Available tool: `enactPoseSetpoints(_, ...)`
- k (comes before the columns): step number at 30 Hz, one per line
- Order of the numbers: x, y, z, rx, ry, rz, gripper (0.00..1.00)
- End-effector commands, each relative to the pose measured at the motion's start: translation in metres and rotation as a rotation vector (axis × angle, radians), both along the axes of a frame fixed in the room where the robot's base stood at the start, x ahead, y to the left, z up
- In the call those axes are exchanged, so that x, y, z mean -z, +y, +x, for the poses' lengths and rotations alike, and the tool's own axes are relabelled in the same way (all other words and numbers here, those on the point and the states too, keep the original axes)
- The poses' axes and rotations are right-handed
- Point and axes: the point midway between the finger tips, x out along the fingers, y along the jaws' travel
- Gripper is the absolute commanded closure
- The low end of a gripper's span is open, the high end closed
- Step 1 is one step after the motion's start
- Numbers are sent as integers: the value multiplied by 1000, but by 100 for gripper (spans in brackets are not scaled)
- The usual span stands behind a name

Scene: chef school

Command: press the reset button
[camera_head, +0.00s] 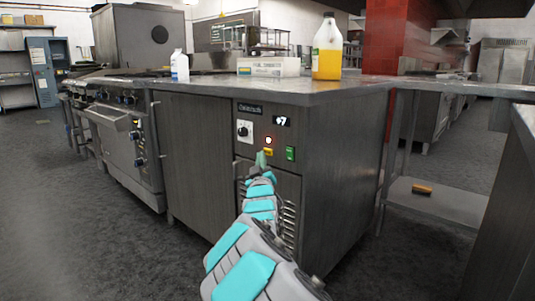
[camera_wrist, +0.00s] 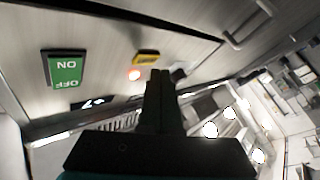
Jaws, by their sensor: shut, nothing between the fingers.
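A small yellow button (camera_head: 268,152) is on the dark front panel of the steel cabinet (camera_head: 336,160), below a glowing red-orange light (camera_head: 268,140). In the wrist view, the panel appears upside down, with the yellow button (camera_wrist: 146,56) above the lit lamp (camera_wrist: 134,75). The button's lettering is too small to read. My gripper (camera_head: 261,158) is shut and empty, its tips just in front of the panel near the button. In the wrist view the closed fingers (camera_wrist: 160,73) end just right of the lamp. I cannot tell whether they touch the panel.
A green ON/OFF switch (camera_head: 290,153) sits right of the button. A bottle of yellow liquid (camera_head: 327,50) stands on the counter. Open floor (camera_head: 90,215) lies left.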

Motion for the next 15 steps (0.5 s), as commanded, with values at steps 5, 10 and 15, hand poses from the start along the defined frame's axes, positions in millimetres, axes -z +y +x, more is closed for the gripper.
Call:
enactPoseSetpoints(5, 0, -3, 3, 0, 0, 0, 100)
enactPoseSetpoints(10, -1, -6, 6, 0, -1, 0, 100)
enactPoseSetpoints(15, -1, -6, 6, 0, -1, 0, 100)
